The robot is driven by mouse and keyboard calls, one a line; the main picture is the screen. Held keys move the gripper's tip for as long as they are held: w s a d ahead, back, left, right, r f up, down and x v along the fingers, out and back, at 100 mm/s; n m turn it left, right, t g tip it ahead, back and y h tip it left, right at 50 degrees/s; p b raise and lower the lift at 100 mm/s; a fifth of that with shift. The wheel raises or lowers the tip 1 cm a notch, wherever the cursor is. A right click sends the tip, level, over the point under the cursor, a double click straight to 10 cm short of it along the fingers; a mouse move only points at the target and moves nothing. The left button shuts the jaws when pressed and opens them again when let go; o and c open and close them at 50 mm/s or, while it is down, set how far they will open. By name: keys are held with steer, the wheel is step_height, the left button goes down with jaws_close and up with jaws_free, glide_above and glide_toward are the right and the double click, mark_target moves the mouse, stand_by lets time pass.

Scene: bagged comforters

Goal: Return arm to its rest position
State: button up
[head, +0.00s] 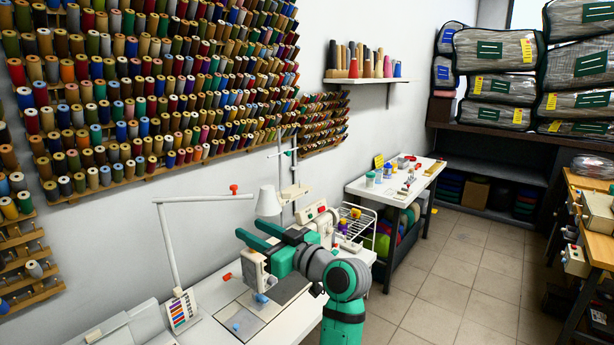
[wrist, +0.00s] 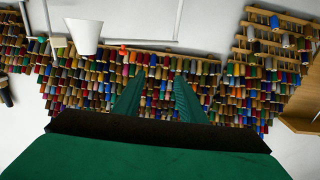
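My gripper (head: 248,229) is at the end of my green and dark arm, raised over the white sewing table (head: 210,300). It points left toward the wall of thread spools (head: 150,85). Its two green fingers are apart with nothing between them. In the wrist view the gripper (wrist: 159,80) also shows open, with the spool rack (wrist: 90,75) behind the fingers. Part of a white and beige sewing machine (head: 252,270) shows just below and behind the gripper; the arm hides some of it.
A white lamp (head: 268,201) and a thin stand rise close to the gripper. A white side table (head: 395,180) holds small items. Bagged comforters (head: 493,50) are stacked on a dark shelf at the back right. The tiled floor (head: 460,270) is clear in the middle.

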steer(key=s+d+f+m+t+h, duration=0.1)
steer(key=s+d+f+m+h, duration=0.15)
steer(key=f, duration=0.75)
steer(key=s+d+f+m+t+h, duration=0.1)
steer(key=s+d+f+m+h, duration=0.15)
steer(key=f, duration=0.75)
steer(key=s+d+f+m+t+h, duration=0.1)
steer(key=s+f+m+h, duration=0.15)
steer(key=f, duration=0.75)
steer(key=s+d+f+m+h, duration=0.2)
steer(key=s+d+f, duration=0.1)
steer(key=s+f, duration=0.5)
steer(key=s+d+f+m+h, duration=0.1)
steer(key=s+d+f+h, duration=0.1)
steer(key=s, duration=1.2)
steer(key=s+d+f+h, duration=0.2)
steer(key=s+f, duration=0.1)
steer(key=s, duration=1.1)
steer(key=s+a+r, duration=0.1)
steer(key=s+r, duration=0.4)
steer(key=s, duration=0.4)
steer(key=shift+s+r+n+t, duration=0.2)
steer(key=shift+r+n+t, duration=0.1)
steer(key=shift+n+t, duration=0.1)
